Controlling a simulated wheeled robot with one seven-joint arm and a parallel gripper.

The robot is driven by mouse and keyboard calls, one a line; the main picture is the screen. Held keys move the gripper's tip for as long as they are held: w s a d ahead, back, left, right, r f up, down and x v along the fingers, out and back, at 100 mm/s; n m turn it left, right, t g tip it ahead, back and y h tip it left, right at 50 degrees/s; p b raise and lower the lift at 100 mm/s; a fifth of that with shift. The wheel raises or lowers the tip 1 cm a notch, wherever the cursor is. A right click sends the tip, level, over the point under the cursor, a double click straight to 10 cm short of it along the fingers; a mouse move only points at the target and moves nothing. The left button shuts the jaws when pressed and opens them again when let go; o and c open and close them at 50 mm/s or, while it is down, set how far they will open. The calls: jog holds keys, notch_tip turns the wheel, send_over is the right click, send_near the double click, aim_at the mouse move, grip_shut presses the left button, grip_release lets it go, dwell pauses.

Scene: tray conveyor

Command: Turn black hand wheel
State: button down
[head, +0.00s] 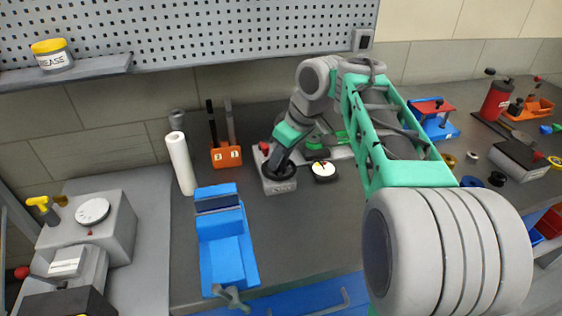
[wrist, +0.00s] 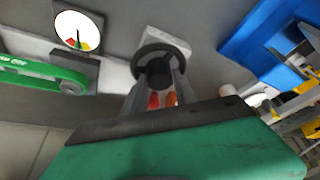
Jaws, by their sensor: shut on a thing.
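The black hand wheel (wrist: 142,54) sits on a pale grey housing (wrist: 160,37) in the wrist view, its rim and dark hub facing me. My gripper (wrist: 160,88) is shut on the wheel, with its fingers at the near side of the hub; the exact contact is partly hidden. In the head view my gripper (head: 277,163) points down at the wheel from above, over the small grey box (head: 280,187) that carries it.
A round white dial gauge (head: 324,170) stands right beside the wheel. A blue vise (head: 229,257) is to the left at the front, with an orange tool holder (head: 227,157) and white roll (head: 181,163) behind. A perforated wall panel (head: 215,40) rises behind.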

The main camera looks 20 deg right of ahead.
aim_at(290, 173)
jog(key=c, duration=1)
grip_release()
jog(key=p+v, duration=0.3)
jog(key=v, duration=0.4)
jog(key=shift+s+r, duration=0.25)
jog(key=shift+r, duration=0.1)
jog(key=shift+a+m, duration=0.1)
jog(key=shift+m, duration=0.2)
